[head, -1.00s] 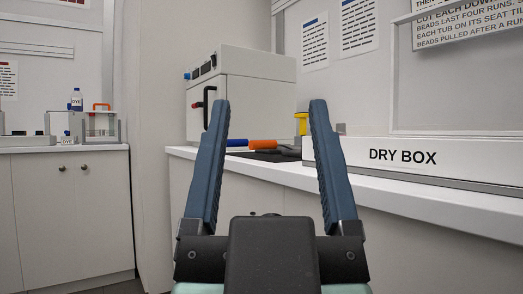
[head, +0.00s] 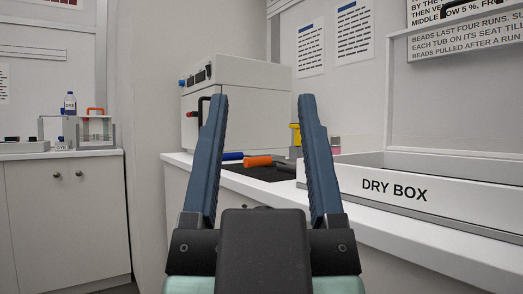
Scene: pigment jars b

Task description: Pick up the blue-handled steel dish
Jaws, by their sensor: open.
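A blue handle (head: 233,156) shows on the counter at the right, just right of my gripper's left finger. It may belong to the blue-handled steel dish; no steel dish part can be made out. An orange handle (head: 257,161) lies just right of it, on a dark mat (head: 262,173). My gripper (head: 263,98) is open and empty, its two blue fingers pointing up and away in the middle of the view. The handles appear between the fingers, beyond them and touching neither.
A white oven-like box (head: 245,95) stands at the back of the counter. The white DRY BOX tray (head: 345,187) fills the counter's right part. A yellow item (head: 295,135) stands behind the right finger. A separate cabinet (head: 70,205) stands at the left.

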